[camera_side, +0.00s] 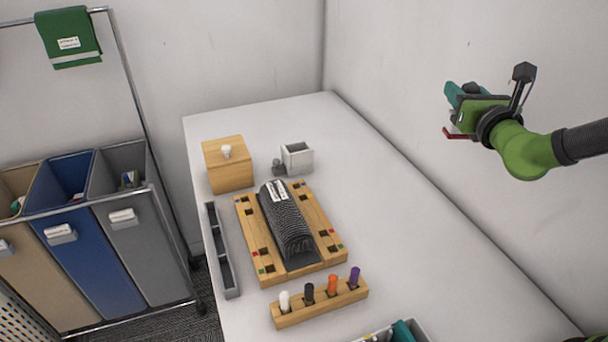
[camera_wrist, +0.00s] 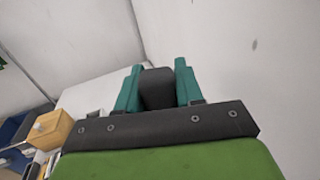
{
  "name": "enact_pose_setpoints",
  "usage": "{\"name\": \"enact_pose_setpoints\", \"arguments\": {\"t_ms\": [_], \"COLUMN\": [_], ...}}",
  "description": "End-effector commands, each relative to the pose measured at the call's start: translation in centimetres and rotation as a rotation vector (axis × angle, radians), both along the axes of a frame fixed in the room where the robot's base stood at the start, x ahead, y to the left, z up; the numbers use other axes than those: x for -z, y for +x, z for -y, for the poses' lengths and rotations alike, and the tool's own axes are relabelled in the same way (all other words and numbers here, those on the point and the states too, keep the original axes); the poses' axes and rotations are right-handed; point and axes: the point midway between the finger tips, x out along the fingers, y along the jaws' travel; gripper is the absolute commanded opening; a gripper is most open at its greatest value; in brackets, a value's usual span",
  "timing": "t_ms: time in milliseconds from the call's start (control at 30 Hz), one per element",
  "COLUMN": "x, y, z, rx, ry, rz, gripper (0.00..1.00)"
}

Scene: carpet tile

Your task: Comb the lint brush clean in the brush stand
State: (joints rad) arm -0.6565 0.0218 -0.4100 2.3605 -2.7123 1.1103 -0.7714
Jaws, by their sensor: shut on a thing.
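My gripper (camera_side: 459,95) is raised at the upper right, well above the table and near the right wall. In the wrist view its teal fingers (camera_wrist: 158,88) are shut on a dark grey block, which looks like the handle of the lint brush (camera_wrist: 157,90). In the side view a thin red part of the lint brush (camera_side: 459,134) shows below the fingers; the rest is mostly hidden. A small open white-grey box (camera_side: 298,158) at the back of the table may be the brush stand; I cannot tell for sure.
Dark ribbed fabric (camera_side: 285,225) lies over a wooden board (camera_side: 320,262) mid-table. Around it are a wooden box (camera_side: 228,170), a narrow grey tray (camera_side: 222,250) and a wooden rack (camera_side: 320,306) with coloured pegs. Sorting bins (camera_side: 95,240) stand left. The table's right side is clear.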

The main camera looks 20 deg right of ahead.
Motion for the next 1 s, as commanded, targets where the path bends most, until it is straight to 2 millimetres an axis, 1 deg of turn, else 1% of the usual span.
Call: {"name": "enact_pose_setpoints", "arguments": {"t_ms": [33,267,400,467,600,800,867,1000], "x": [0.4,1.8,3.1,3.8,5.8,9.1,10.1,12.2], "y": [1.4,8.6,13.0,14.9,19.0,23.9,25.2,27.6], "z": [-0.3,-2.4,-4.1,-5.0,-7.3,-11.0,-12.2,-15.3], "rx": [0.008,0.020,0.011,0.002,-0.027,-0.089,-0.113,-0.173], "ry": [-0.007,-0.005,-0.003,-0.003,-0.003,-0.002,-0.003,-0.002], "rz": [-0.002,-0.001,-0.001,-0.001,-0.002,-0.003,-0.002,-0.003], "gripper": [0.01,0.01,0.01,0.01,0.01,0.01,0.01,0.01]}}
